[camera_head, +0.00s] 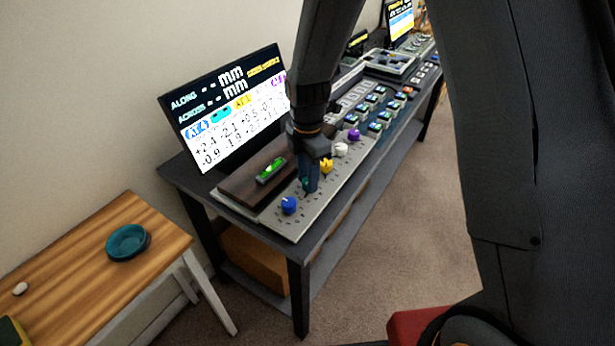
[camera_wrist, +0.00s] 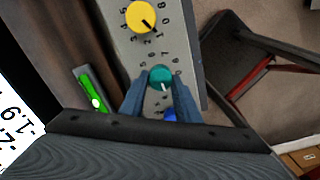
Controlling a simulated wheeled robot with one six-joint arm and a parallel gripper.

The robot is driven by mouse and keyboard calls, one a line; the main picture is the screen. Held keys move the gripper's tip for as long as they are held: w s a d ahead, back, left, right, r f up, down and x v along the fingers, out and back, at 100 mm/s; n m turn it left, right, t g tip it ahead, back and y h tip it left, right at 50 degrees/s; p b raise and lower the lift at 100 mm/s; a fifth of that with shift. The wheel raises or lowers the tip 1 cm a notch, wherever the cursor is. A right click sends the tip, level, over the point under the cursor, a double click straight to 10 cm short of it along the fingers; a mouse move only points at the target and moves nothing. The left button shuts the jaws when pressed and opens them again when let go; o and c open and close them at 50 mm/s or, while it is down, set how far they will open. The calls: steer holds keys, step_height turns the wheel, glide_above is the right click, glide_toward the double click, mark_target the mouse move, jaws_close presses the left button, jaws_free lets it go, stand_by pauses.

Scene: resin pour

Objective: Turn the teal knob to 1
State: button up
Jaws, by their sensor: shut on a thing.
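The teal knob (camera_wrist: 159,77) stands on the light grey panel (camera_wrist: 172,40), between the yellow knob (camera_wrist: 141,17) and the blue knob (camera_wrist: 169,116). My gripper (camera_wrist: 160,86) has a blue finger on each side of it and is shut on it. The knob's pale pointer faces down and slightly right in the wrist view. Some dial digits show around it, but those beside the fingers are hidden or too small to read surely. In the head view, my gripper (camera_head: 310,184) comes down from above and mostly hides the teal knob.
In the head view, white (camera_head: 341,149) and purple (camera_head: 354,134) knobs continue the row. A green level (camera_head: 271,171) lies on a dark wooden board beside the panel. A screen (camera_head: 228,108) stands behind. A wooden table (camera_head: 75,275) with a teal dish (camera_head: 127,241) is left.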

steer(key=shift+r+n, duration=0.1)
steer(key=shift+n, duration=1.9)
steer(key=o, duration=1)
steer(key=shift+o, duration=0.2)
steer(key=shift+r+b, duration=1.05)
steer(key=shift+r, duration=2.85)
